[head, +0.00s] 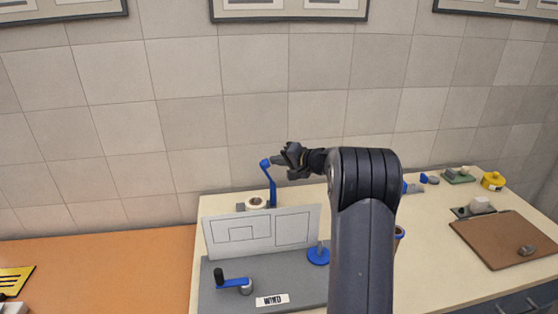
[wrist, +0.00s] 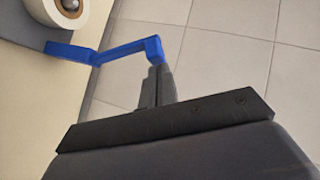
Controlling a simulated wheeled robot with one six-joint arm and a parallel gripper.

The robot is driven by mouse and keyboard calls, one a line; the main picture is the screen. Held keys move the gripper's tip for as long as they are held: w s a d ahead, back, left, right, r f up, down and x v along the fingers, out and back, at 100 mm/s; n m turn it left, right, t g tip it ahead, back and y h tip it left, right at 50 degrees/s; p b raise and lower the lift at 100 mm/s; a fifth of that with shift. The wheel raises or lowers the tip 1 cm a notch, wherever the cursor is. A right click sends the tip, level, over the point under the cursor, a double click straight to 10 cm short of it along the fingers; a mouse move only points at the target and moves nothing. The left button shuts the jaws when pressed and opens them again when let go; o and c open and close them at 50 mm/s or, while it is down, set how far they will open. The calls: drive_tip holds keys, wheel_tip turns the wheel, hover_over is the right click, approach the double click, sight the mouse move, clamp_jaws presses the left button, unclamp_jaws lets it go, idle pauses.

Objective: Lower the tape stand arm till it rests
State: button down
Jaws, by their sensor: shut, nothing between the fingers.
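The tape stand arm (head: 271,183) is a blue cranked bar standing up, leaning slightly left, behind the white panel. It also shows in the wrist view (wrist: 125,51). A roll of white tape (head: 256,203) sits at its foot; it shows in the wrist view's top left corner (wrist: 48,12). My gripper (head: 277,160) is shut with nothing between its fingers. Its fingertips (wrist: 156,75) are at the raised end of the blue arm, close to or touching it; I cannot tell which.
A white panel (head: 262,232) stands on a grey board with a blue crank (head: 233,283) in front. A blue round base (head: 318,256) is beside it. A brown board (head: 505,240) and a yellow tape dispenser (head: 493,180) lie right. The orange surface (head: 100,270) at left is mostly clear.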

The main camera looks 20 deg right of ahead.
drive_tip(key=shift+a, duration=0.15)
drive_tip(key=w+a+f+n+g+h+b, duration=0.1)
drive_tip(key=a+f+n+g+h, duration=0.1)
drive_tip(key=a, duration=0.6)
drive_tip(key=shift+w+f+n+g+h, duration=0.45)
drive_tip(key=shift+n+h, duration=0.55)
drive_tip(key=shift+h, duration=0.8)
drive_tip(key=shift+s+a+f, duration=0.1)
drive_tip(key=shift+a, duration=0.05)
drive_tip(key=d+b+v, duration=0.1)
drive_tip(key=b+v, duration=0.2)
drive_tip(key=v, duration=0.8)
drive_tip(key=shift+s+d+f+b, duration=0.15)
drive_tip(key=shift+f+b, duration=0.15)
drive_tip(key=shift+b, duration=0.05)
